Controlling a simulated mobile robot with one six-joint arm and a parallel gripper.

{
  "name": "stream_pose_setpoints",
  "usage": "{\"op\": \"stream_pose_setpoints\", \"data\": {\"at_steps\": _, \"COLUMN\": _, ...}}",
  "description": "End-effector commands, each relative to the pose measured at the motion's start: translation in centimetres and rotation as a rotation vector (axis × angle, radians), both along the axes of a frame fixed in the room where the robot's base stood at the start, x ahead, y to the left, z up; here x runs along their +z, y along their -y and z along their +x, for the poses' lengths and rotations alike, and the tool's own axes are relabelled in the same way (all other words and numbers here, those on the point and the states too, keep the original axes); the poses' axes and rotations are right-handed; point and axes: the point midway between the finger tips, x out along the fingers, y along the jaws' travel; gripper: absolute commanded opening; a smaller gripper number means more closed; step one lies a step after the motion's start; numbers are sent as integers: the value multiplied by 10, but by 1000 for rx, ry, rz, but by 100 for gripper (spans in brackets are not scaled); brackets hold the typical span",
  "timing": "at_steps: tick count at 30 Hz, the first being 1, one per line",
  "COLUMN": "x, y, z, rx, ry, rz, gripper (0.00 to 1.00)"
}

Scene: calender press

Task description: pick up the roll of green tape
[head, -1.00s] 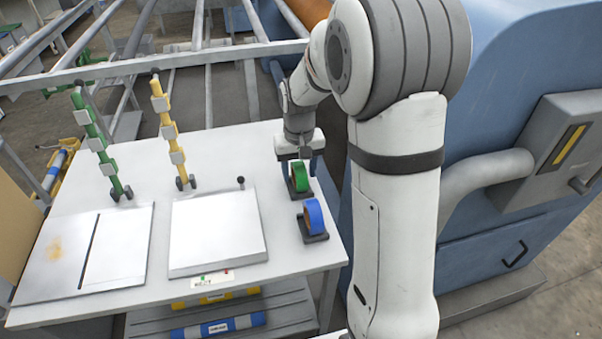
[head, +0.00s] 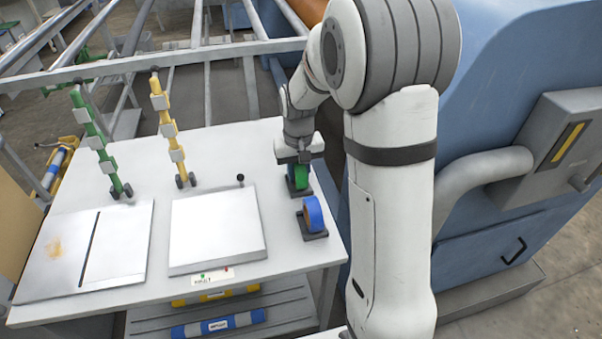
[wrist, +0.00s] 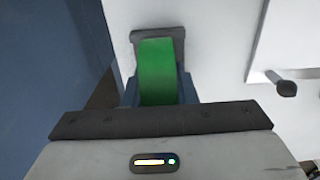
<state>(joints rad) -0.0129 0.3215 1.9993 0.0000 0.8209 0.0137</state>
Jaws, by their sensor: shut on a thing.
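The roll of green tape (head: 301,176) stands upright in a dark holder (head: 299,191) near the right edge of the white table. My gripper (head: 299,166) points down over it, shut on the roll, with a finger on each side. In the wrist view the green tape (wrist: 159,72) shows between my fingers (wrist: 160,92), with the dark holder (wrist: 150,34) behind and under it. The roll appears to be still at its holder. The gripper body hides its near part.
A roll of blue tape (head: 313,213) stands in its own holder just in front. A white board with a knob (head: 217,232) and a grey plate (head: 85,250) lie to the left on the table (head: 225,155). The large blue machine (head: 480,150) stands close on the right.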

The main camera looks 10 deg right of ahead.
Motion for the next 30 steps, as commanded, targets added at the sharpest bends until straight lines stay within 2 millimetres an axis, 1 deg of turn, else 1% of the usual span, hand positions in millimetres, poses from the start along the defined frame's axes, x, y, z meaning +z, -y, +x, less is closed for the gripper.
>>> {"op": "stream_pose_setpoints", "data": {"at_steps": 5, "x": 0, "y": 0, "z": 0, "rx": 0, "ry": 1, "rz": 0, "gripper": 2}}
{"op": "stream_pose_setpoints", "data": {"at_steps": 8, "x": 4, "y": 0, "z": 1, "rx": 1, "ry": 2, "rz": 0, "gripper": 2}}
{"op": "stream_pose_setpoints", "data": {"at_steps": 11, "x": 18, "y": 0, "z": 1, "rx": 1, "ry": 5, "rz": 0, "gripper": 2}}
{"op": "stream_pose_setpoints", "data": {"at_steps": 18, "x": 66, "y": -1, "z": 1, "rx": 1, "ry": 6, "rz": 0, "gripper": 2}}
{"op": "stream_pose_setpoints", "data": {"at_steps": 21, "x": 83, "y": -1, "z": 1, "rx": 1, "ry": 5, "rz": 0, "gripper": 2}}
{"op": "stream_pose_setpoints", "data": {"at_steps": 25, "x": 96, "y": -1, "z": 1, "rx": 1, "ry": 2, "rz": 0, "gripper": 2}}
{"op": "stream_pose_setpoints", "data": {"at_steps": 30, "x": 101, "y": -1, "z": 0, "rx": 1, "ry": 0, "rz": 0, "gripper": 2}}
